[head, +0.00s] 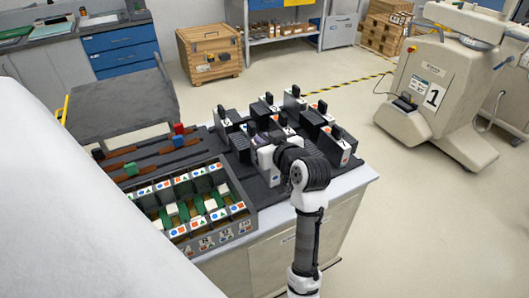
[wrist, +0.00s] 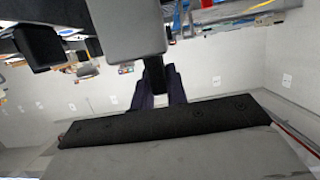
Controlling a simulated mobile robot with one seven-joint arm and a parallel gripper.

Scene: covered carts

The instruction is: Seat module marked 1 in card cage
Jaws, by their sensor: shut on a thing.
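My gripper (wrist: 158,92) is shut on the dark upright handle of a module (wrist: 180,157). In the wrist view the module's black top edge and grey side fill the bottom of the picture. In the head view my gripper (head: 265,140) is over the dark rack at the table's right, among other modules. I cannot read the held module's mark or tell if it is clear of the rack. An open slotted frame (head: 249,222), apparently the card cage, stands at the front left, with green strips, white pieces and coloured symbol tiles.
Several black modules with white faces and upright handles, such as one at the right (head: 338,148), stand close around my gripper on the rack. Red and blue blocks (head: 179,135) lie behind the cage. A grey panel (head: 122,105) stands at the back left.

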